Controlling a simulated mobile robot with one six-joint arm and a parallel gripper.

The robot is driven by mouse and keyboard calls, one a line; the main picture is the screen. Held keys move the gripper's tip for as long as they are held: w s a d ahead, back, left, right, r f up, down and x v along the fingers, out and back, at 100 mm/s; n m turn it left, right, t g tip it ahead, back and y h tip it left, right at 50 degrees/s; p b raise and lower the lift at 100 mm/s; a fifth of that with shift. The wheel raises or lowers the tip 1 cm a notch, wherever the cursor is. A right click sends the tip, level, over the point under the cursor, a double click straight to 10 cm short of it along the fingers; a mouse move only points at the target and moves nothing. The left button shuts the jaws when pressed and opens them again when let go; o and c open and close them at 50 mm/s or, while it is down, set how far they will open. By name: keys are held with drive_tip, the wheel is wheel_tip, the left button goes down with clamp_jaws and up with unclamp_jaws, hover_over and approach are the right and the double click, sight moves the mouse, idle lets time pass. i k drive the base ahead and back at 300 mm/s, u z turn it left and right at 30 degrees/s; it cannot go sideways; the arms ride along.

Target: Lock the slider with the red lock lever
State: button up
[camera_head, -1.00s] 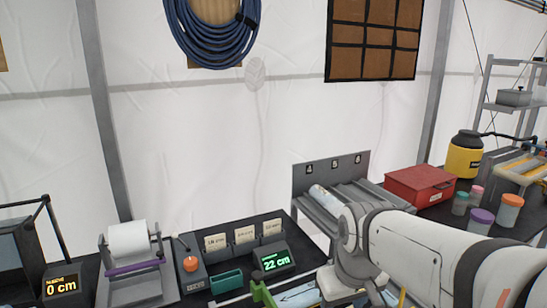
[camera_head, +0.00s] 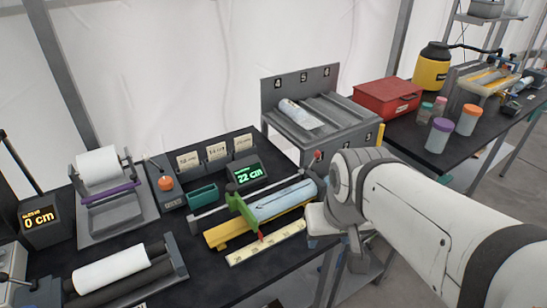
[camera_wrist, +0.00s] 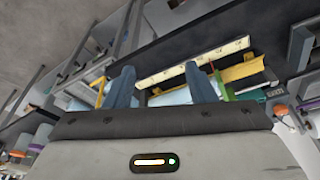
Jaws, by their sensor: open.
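The green slider (camera_head: 243,211) sits across a yellow rail (camera_head: 230,233) on the black bench, beside a pale blue roll. A small red part (camera_head: 261,237) shows at the slider's near end, by a cream ruler strip (camera_head: 275,240). Another red knob (camera_head: 318,155) stands at the set-up's far right end. I cannot tell for sure which is the lock lever. In the wrist view my gripper (camera_wrist: 160,82) is open and empty, with the ruler and yellow rail beyond its fingers. A green piece (camera_wrist: 222,84) shows right of the fingers. In the head view the gripper is right of the slider.
A display (camera_head: 248,174) reading 22 cm stands behind the rail. A teal tray (camera_head: 202,195), an orange-red button (camera_head: 166,183) and a white roll stand (camera_head: 98,165) are to its left. A grey numbered rack (camera_head: 320,110) stands behind my arm. Some black bench at the front is bare.

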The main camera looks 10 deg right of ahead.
sight(317, 153)
drive_tip(key=u, duration=0.75)
drive_tip(key=k, duration=1.15)
drive_tip(key=z, duration=0.95)
drive_tip(key=i, duration=1)
drive_tip(key=z, duration=0.1)
